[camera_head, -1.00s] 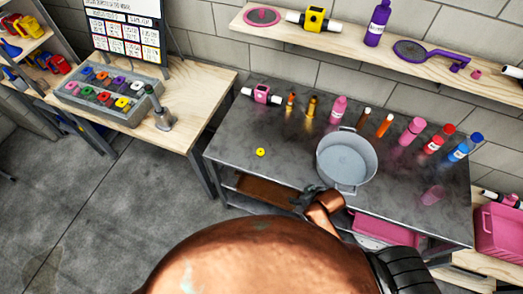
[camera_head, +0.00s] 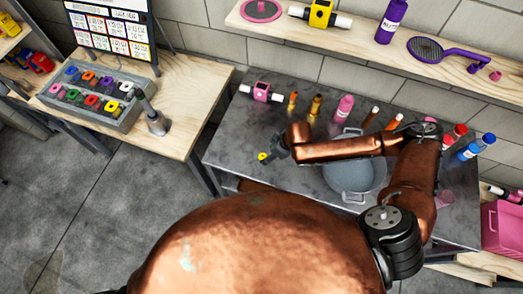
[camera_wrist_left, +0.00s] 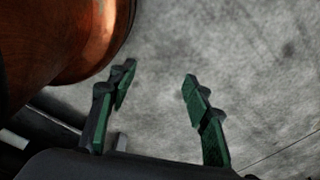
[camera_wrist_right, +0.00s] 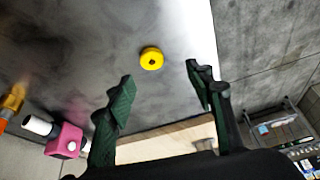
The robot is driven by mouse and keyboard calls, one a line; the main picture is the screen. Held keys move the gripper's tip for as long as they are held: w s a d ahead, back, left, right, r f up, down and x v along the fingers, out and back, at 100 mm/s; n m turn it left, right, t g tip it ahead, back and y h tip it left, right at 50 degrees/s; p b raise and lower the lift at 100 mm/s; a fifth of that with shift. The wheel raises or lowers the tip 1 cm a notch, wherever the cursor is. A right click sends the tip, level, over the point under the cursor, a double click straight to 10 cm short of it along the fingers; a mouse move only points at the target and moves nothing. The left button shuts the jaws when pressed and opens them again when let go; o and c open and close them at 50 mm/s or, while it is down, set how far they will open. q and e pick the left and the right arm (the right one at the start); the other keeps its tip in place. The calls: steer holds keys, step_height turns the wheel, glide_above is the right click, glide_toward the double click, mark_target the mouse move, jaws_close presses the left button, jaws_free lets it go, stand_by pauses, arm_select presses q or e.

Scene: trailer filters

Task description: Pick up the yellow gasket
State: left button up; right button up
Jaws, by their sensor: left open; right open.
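The yellow gasket (camera_head: 262,156) is a small ring lying on the grey metal table (camera_head: 235,130). In the right wrist view the gasket (camera_wrist_right: 151,58) lies ahead of the fingertips, between their lines, with its dark centre hole showing. My right gripper (camera_head: 275,153) is just to the right of it in the head view. The right gripper (camera_wrist_right: 158,82) is open and empty, apart from the gasket. My left gripper (camera_wrist_left: 158,80) is open and empty, with grey floor behind it. It does not show in the head view.
A grey pot (camera_head: 352,178) stands under my right arm. A pink device (camera_head: 262,92), a pink bottle (camera_head: 344,108) and several other bottles line the table's back. A wooden table (camera_head: 200,90) at left holds a grey tray (camera_head: 120,120) of coloured rings. The table around the gasket is clear.

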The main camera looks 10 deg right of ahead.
mark_target(263, 156)
steer(key=shift+w+d+f, duration=0.1)
steer(key=shift+w+d, duration=0.15)
steer(key=shift+d, duration=0.15)
steer(key=shift+x, duration=1.15)
steer(key=shift+w+f, duration=0.15)
steer(key=shift+f, duration=0.2)
steer(key=x, duration=0.3)
steer(key=shift+w+a+f, duration=0.15)
steer(key=shift+w+f, duration=0.05)
steer(key=shift+w+a+f, duration=0.1)
steer(key=shift+f, duration=0.25)
steer(key=c, duration=0.8)
arm_select(q)
steer(key=shift+s, duration=0.3)
arm_select(e)
steer(key=shift+c, duration=0.5)
